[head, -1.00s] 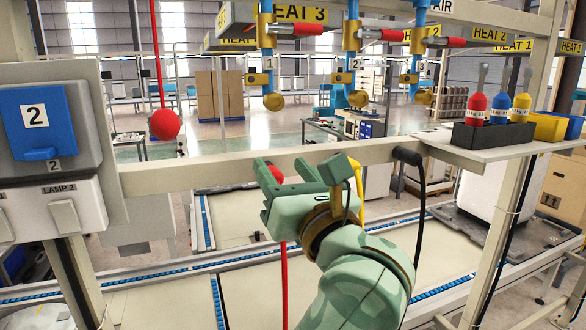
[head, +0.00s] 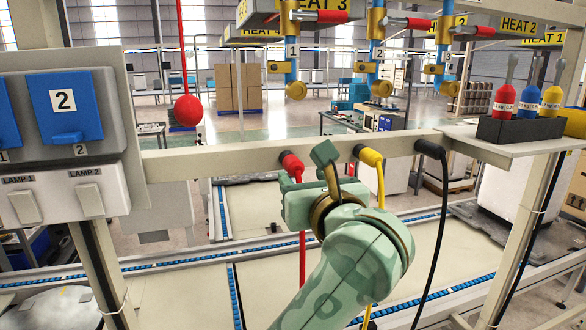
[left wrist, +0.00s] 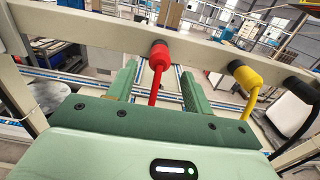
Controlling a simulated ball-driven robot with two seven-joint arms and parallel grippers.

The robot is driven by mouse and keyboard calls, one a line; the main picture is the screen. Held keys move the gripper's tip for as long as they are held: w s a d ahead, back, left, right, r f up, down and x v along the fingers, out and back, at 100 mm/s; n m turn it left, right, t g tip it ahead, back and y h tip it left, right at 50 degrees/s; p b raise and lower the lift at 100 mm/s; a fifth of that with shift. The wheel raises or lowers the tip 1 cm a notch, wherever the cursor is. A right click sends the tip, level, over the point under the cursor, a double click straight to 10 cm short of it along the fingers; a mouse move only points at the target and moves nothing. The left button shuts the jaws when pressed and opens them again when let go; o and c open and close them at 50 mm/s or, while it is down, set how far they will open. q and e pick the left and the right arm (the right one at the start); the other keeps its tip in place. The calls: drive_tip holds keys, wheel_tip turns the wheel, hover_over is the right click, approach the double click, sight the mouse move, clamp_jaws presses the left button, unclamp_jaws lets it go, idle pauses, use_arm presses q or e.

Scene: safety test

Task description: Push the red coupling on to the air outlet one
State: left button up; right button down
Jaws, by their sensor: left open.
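The red coupling (head: 291,163) sits at the cross rail, with its red hose hanging straight down. It also shows in the left wrist view (left wrist: 159,55), just beyond and between the fingertips. My left gripper (head: 293,184) is open right at the coupling, its fingers on either side of the red hose in the left wrist view (left wrist: 158,78). I cannot tell whether a finger touches it. Air outlet one (head: 292,55) is a blue pipe with a "1" label and yellow fittings, hanging above the rail. My right gripper is not in view.
Yellow (head: 370,157) and black (head: 430,149) couplings sit along the rail (head: 230,157) to the right. Outlets 2 (head: 377,55) and 3 (head: 443,52) hang beside outlet one. A red ball (head: 187,110) hangs at left near the switch panel (head: 105,110). A shelf (head: 470,142) holds small bottles.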

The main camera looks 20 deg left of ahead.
sight(297, 172)
use_arm(q)
drive_tip(key=b+x, duration=0.1)
drive_tip(key=x, duration=0.3)
drive_tip(key=shift+f, duration=0.15)
drive_tip(key=shift+b+x, duration=0.3)
drive_tip(key=shift+x, duration=0.55)
clamp_jaws()
drive_tip(key=shift+s+d, duration=0.1)
drive_tip(key=shift+p+v, duration=0.55)
drive_tip(key=shift+v, duration=2.35)
